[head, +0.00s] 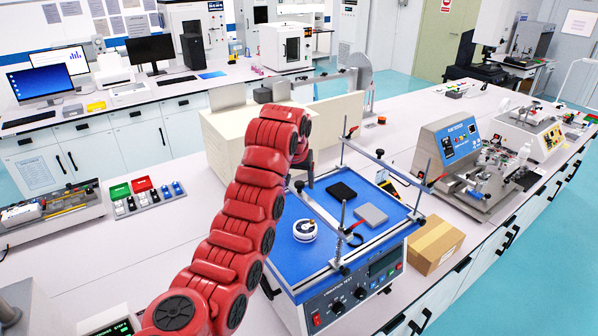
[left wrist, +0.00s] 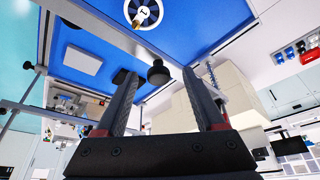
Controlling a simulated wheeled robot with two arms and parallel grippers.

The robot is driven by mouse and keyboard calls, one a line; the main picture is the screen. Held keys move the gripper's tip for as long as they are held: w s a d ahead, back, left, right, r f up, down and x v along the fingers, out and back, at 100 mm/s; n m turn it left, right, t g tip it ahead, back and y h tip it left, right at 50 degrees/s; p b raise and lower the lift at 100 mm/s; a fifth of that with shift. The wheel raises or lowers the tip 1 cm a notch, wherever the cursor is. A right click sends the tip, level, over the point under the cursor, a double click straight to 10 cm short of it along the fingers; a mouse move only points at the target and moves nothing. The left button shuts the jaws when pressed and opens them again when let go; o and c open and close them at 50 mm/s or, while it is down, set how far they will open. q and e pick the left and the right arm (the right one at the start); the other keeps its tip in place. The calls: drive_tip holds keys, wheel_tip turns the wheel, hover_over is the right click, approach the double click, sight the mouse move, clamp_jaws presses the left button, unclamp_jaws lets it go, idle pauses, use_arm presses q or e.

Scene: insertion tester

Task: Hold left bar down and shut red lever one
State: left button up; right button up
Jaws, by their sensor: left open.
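The tester (head: 350,290) has a blue top (head: 325,200) framed by metal bars and posts. My left gripper (head: 303,168) is over the tester's back-left corner, partly hidden by my red arm. In the left wrist view its fingers (left wrist: 162,100) are open, with a black knob (left wrist: 158,72) showing between their tips; contact cannot be told. My right gripper is not in view.
A white round dial (head: 305,230), a black block (head: 341,191) and a grey block (head: 371,214) lie on the blue top. A cardboard box (head: 436,245) stands right of the tester. A beige box (head: 225,140) is behind it. The bench left of my arm is partly clear.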

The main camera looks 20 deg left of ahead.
use_arm(q)
drive_tip(key=shift+w+d+f, duration=0.1)
drive_tip(key=shift+w+f, duration=0.05)
drive_tip(key=shift+f, duration=0.1)
drive_tip(key=shift+c, duration=0.2)
drive_tip(key=shift+r, duration=0.1)
drive_tip(key=shift+c, duration=1.1)
clamp_jaws()
drive_tip(key=shift+o, duration=0.4)
unclamp_jaws()
